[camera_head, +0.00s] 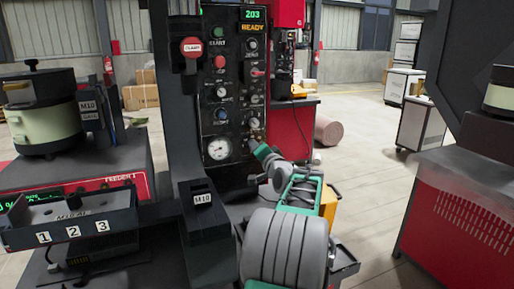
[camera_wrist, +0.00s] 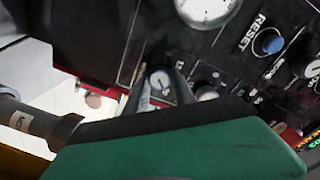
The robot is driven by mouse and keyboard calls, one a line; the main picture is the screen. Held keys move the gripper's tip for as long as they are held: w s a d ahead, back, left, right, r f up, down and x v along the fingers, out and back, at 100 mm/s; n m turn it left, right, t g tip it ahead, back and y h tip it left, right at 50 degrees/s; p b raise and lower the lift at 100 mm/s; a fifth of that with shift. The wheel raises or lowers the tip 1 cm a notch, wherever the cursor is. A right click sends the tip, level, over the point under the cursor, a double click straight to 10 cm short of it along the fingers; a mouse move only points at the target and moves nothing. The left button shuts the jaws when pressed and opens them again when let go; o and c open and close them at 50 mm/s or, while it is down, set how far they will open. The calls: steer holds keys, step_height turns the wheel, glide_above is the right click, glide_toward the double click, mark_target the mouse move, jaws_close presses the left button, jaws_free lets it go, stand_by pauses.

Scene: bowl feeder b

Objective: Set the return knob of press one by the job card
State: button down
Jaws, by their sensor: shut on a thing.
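The press control panel (camera_head: 234,105) stands upright in the middle of the head view, with a green 203 display and the word READY at its top. My gripper (camera_head: 256,146) reaches its lower right part. In the wrist view my gripper (camera_wrist: 160,88) has its dark fingers shut on a small round knob (camera_wrist: 160,79) with a pale face and a dark pointer mark. The knob's label and scale are mostly hidden by the fingers, so I cannot read its setting or name. No job card is readable in either view.
Another knob (camera_wrist: 207,93) sits close to my fingers, and a blue reset button (camera_wrist: 268,42) lies farther right. A feeder (camera_head: 45,110) stands left; open floor shows at right.

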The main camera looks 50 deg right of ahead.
stand_by(0.4)
steer(key=c, duration=1.1)
jaws_free()
steer(key=shift+o, duration=0.2)
steer(key=v, duration=0.7)
steer(key=shift+s+a, duration=0.2)
steer(key=shift+s, duration=0.15)
